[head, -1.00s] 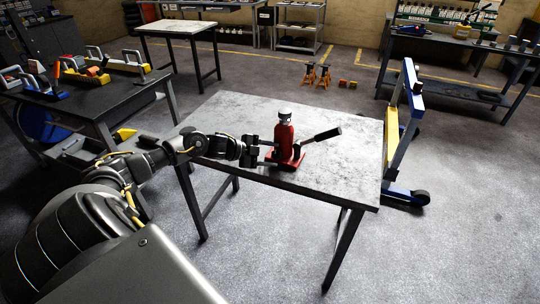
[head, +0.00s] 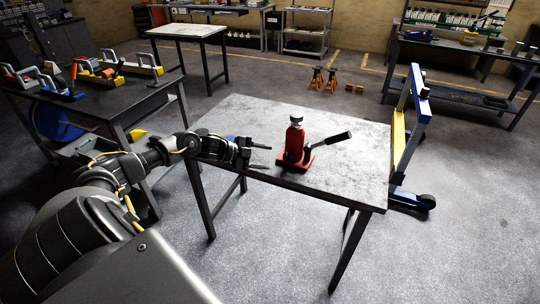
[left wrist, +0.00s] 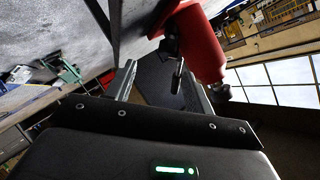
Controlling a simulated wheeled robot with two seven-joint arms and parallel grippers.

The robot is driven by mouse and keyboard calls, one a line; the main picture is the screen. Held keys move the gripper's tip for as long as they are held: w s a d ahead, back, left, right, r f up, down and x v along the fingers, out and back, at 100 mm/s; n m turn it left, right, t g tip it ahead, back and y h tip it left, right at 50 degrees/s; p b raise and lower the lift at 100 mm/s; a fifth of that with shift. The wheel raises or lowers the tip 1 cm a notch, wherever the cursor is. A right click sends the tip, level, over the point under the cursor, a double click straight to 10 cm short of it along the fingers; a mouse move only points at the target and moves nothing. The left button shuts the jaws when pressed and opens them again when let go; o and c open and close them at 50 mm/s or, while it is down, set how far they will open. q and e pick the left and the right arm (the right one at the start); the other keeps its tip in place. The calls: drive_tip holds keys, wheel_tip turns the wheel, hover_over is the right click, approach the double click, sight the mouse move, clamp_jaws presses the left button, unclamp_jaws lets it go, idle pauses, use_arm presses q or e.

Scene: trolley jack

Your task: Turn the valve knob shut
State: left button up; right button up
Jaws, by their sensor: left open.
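A red bottle jack (head: 295,144) stands upright on the grey-topped table (head: 345,165), with a dark handle (head: 333,141) slanting up to the right. My left gripper (head: 268,157) is open and empty at the left of the jack, at about the height of its base, its fingertips apart from it in the head view. In the left wrist view the jack's red body (left wrist: 200,45) looms beyond the open fingers. A small dark metal part (left wrist: 177,75) of the jack, possibly the valve knob, shows between the fingers. My right gripper is not in view.
A dark bench (head: 140,100) with several tools stands at the left. A blue and yellow frame on wheels (head: 402,130) stands at the table's right end. Orange jack stands (head: 323,80) are on the floor behind. The tabletop around the jack is clear.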

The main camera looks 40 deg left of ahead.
use_arm(q)
drive_tip(key=d+f+n+t+h, duration=0.25)
drive_tip(key=d+f, duration=0.25)
drive_tip(key=d, duration=0.9)
drive_tip(key=n+t+y, duration=0.3)
drive_tip(key=n+y, duration=1.4)
drive_tip(key=n, duration=0.4)
approach(287, 158)
drive_tip(key=shift+m, duration=0.25)
drive_tip(key=x, duration=0.3)
drive_tip(key=p+x, duration=0.1)
drive_tip(key=x, duration=0.7)
drive_tip(key=shift+f+p, duration=0.3)
drive_tip(key=shift+f, duration=0.05)
